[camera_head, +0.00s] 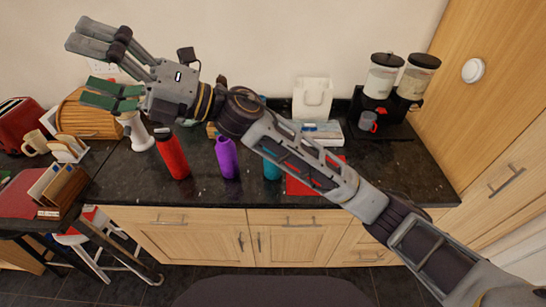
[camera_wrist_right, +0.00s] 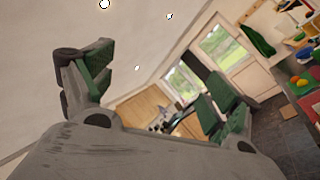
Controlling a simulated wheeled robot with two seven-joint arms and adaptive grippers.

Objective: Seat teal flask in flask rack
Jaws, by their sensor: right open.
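The teal flask (camera_head: 271,168) stands on the dark granite counter, partly hidden behind my right arm. A purple flask (camera_head: 228,158) and a red flask (camera_head: 172,154) stand to its left. My right gripper (camera_head: 90,67) is raised at the upper left, open and empty, well away from the teal flask. In the right wrist view its green-padded fingers (camera_wrist_right: 155,88) are spread apart with nothing between them. I cannot make out the flask rack for certain; my right arm hides part of the counter. My left gripper is not in view.
A red flat item (camera_head: 300,186) lies right of the teal flask. A white bag (camera_head: 312,98) and a coffee machine (camera_head: 384,105) stand at the back. A wooden bread bin (camera_head: 88,117) and a white plate holder (camera_head: 66,151) are at left. The counter's right front is clear.

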